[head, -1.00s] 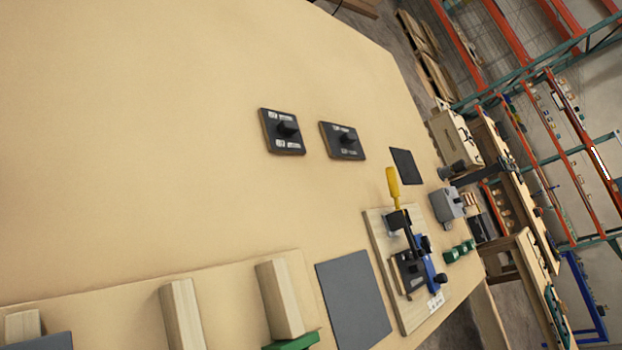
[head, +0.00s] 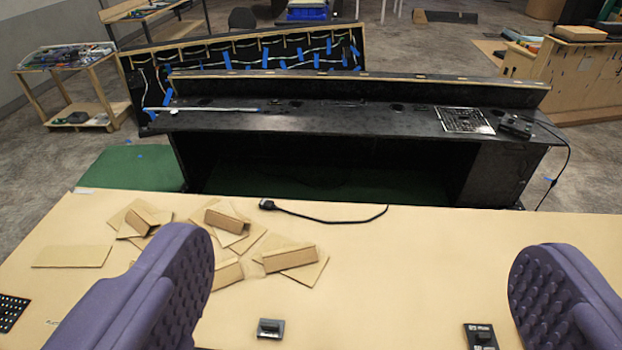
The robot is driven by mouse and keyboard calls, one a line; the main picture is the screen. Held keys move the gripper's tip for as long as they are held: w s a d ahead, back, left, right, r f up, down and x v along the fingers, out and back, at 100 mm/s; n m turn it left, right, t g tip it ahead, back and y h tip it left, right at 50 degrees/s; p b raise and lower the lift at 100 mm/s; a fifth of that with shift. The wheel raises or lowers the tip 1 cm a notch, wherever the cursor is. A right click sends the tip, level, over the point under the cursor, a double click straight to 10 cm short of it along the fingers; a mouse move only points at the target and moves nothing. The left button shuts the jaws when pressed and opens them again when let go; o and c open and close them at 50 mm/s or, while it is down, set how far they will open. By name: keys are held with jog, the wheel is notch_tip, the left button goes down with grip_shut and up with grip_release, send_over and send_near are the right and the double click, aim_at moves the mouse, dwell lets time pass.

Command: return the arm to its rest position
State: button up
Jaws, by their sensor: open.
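My gripper (head: 365,297) shows at the bottom of the head view as two purple, studded fingers, one at lower left and one at lower right. They are wide apart with nothing between them but the view of the tan table (head: 400,250). I cannot tell how high the fingers are above the table. The rest of my arm is out of view.
Cardboard pieces (head: 290,257) lie on the table at centre left. A black cable (head: 330,219) lies near its far edge. Small dark switch blocks (head: 270,328) (head: 481,336) sit near the bottom. A black console (head: 350,118) stands beyond the table. The table's middle right is clear.

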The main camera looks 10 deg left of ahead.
jog(key=shift+f, duration=0.1)
notch_tip(320, 180, down, 13)
jog(key=b, duration=1.3)
